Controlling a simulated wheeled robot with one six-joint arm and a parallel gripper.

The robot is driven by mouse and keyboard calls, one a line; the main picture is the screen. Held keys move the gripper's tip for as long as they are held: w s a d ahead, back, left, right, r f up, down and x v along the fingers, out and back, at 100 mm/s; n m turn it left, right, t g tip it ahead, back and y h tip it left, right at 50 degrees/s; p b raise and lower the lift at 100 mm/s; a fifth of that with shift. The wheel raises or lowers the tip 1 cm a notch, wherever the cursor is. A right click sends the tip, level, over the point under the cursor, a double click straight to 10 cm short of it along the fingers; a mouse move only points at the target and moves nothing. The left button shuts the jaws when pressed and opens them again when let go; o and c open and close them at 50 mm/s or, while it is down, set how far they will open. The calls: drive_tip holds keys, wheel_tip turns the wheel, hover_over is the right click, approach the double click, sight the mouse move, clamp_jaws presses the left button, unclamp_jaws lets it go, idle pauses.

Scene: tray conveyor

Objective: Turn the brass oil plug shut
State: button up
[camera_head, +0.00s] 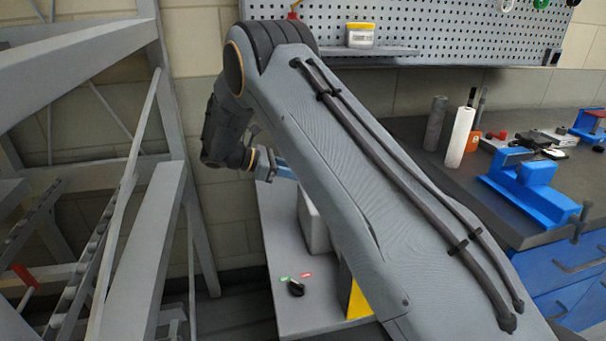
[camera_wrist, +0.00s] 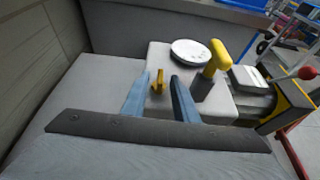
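The brass oil plug (camera_wrist: 158,84) is a small gold piece with an upright wing, on or just before the pale grey housing (camera_wrist: 220,103) in the wrist view. My gripper (camera_wrist: 157,80) has two blue fingers standing apart, one on each side of the plug. Gaps show between the plug and both fingers, so it looks open and empty. How far the fingertips are from the plug in depth is hard to tell. In the head view my gripper (camera_head: 282,171) is mostly hidden behind my arm, and the plug is hidden. The housing (camera_head: 312,222) shows only in part there.
A yellow handle (camera_wrist: 216,58) on a grey stem stands close right of my fingers. A white round dial (camera_wrist: 190,52) lies behind. A red ball knob (camera_wrist: 308,73) is at far right. The grey bench (camera_head: 282,235) carries a black knob (camera_head: 296,288); its left part is clear.

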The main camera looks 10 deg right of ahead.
drive_tip(key=shift+a, duration=0.1)
drive_tip(key=b+v, duration=0.1)
drive_tip(key=v, duration=0.6)
drive_tip(key=shift+a, duration=0.35)
drive_tip(key=shift+r, duration=0.25)
